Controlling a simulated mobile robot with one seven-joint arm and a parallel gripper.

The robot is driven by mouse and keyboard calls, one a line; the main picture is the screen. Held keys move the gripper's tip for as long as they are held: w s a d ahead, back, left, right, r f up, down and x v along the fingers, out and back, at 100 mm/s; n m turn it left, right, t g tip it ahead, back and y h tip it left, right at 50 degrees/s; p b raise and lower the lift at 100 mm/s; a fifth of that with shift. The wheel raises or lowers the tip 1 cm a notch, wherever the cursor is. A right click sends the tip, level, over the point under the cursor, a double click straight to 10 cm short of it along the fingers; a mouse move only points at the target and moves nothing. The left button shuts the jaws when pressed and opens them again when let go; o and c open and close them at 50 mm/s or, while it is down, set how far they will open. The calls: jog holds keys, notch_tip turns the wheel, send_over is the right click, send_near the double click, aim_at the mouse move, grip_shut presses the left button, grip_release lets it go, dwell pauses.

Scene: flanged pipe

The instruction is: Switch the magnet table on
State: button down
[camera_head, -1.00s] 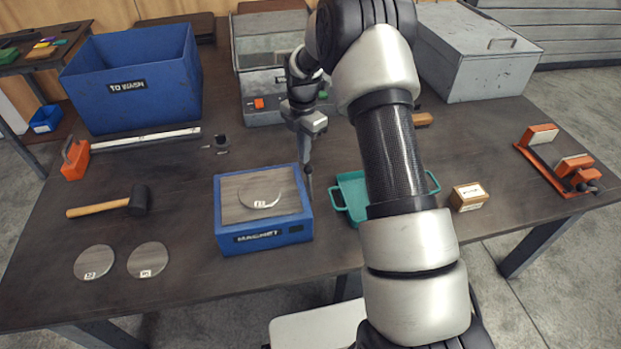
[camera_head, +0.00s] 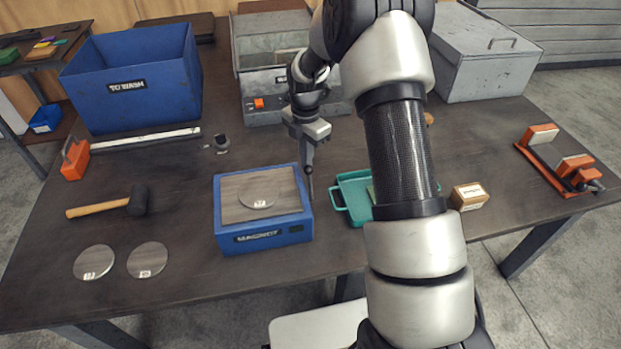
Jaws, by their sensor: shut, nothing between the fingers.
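The magnet table is a blue box (camera_head: 228,240) with a "MAGNET" label on its front and a grey plate on top. A round metal disc (camera_head: 258,190) with a small white tag lies on that plate. My gripper (camera_head: 310,190) points down, shut and empty, at the right edge of the magnet table. I cannot tell whether its tips touch the box.
A teal tray (camera_head: 341,209) stands just right, partly hidden by my arm. Two discs (camera_head: 94,262) (camera_head: 147,260) and a mallet (camera_head: 137,202) lie left. A blue "TO WASH" bin (camera_head: 130,85) and a grey machine (camera_head: 262,100) stand behind. A small labelled box (camera_head: 469,196) is at right.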

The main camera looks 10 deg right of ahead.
jog(key=shift+s, duration=3.95)
notch_tip(320, 180, up, 9)
jog(key=w+p, duration=0.2)
jog(key=p, duration=0.5)
jog(key=s+r+m+t+p, duration=0.1)
jog(key=s+r+m, duration=0.35)
jog(key=r, duration=0.55)
jog(key=s+r+m+t+p, duration=0.15)
jog(key=s+r+m, duration=0.35)
jog(key=r, duration=0.5)
jog(key=s+r+m+t+p, duration=0.2)
jog(key=s+r+m+t, duration=0.1)
jog(key=s+r+m, duration=0.7)
jog(key=s+m, duration=0.4)
jog(key=s, duration=0.1)
jog(key=shift+s, duration=0.15)
